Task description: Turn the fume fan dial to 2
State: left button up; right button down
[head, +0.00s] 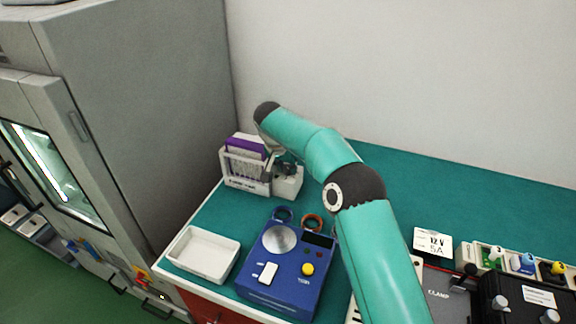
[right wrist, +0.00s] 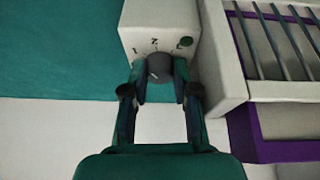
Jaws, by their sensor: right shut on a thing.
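The fume fan dial (right wrist: 159,68) is a dark round knob on a pale box (right wrist: 136,18), with the digits 1 and 2 and a partly hidden mark around its upper side. My right gripper (right wrist: 159,80) is shut on the dial, one finger on each side. I cannot tell for sure which digit the dial points to. In the head view the pale box (head: 288,187) stands on the green bench, and my right gripper (head: 284,168) reaches down to it from behind. The dial itself is hidden there. My left gripper is not in view.
A white rack (head: 240,180) with purple cards stands directly left of the box. A white tray (head: 204,253) and a blue instrument (head: 285,290) are nearer. More equipment stands at the right, including a black case (head: 520,297). The back right bench is clear.

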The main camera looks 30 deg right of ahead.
jog(key=c, duration=0.9)
grip_release()
jog(key=shift+a+r, duration=0.1)
jog(key=shift+a+r, duration=0.1)
jog(key=shift+a+r, duration=0.15)
jog(key=shift+r, duration=0.45)
jog(key=v, duration=0.4)
jog(key=shift+s+a+r, duration=0.1)
jog(key=shift+s+r, duration=0.1)
jog(key=shift+r, duration=0.15)
jog(key=shift+s+a+r, duration=0.1)
jog(key=shift+s+r, duration=0.2)
jog(key=shift+r, duration=0.35)
jog(key=shift+c, duration=0.2)
